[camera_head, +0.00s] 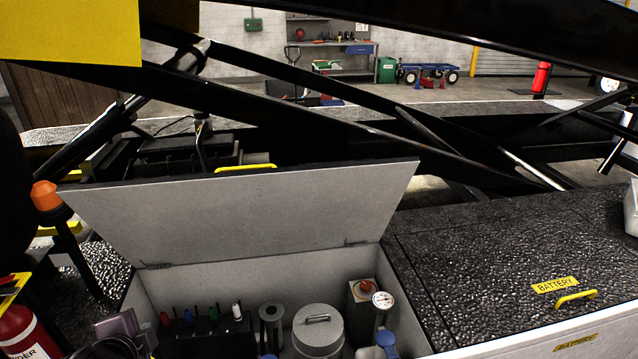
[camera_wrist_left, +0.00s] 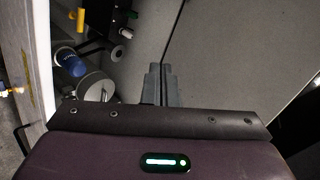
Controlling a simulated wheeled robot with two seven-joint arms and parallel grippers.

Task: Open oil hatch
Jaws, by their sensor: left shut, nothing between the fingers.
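The oil hatch lid (camera_head: 240,215) stands raised, tilted back on its hinges, with its pale inner face toward me. Its yellow handle (camera_head: 245,168) shows at the upper edge. Below it the compartment is open, with a round metal cap (camera_head: 318,330), a gauge (camera_head: 383,300) and several coloured valves inside. In the left wrist view my left gripper (camera_wrist_left: 157,80) is shut and empty, in front of pale panels of the open hatch; I cannot tell whether it touches them. A round cap (camera_wrist_left: 95,88) and a blue part (camera_wrist_left: 70,62) lie to its left. My right gripper is not seen.
The closed battery cover (camera_head: 480,255) with its yellow handle (camera_head: 575,299) lies to the right. A red extinguisher (camera_head: 20,330) and an orange-topped post (camera_head: 46,196) stand at the left. Black loader beams (camera_head: 300,120) cross behind and above the lid.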

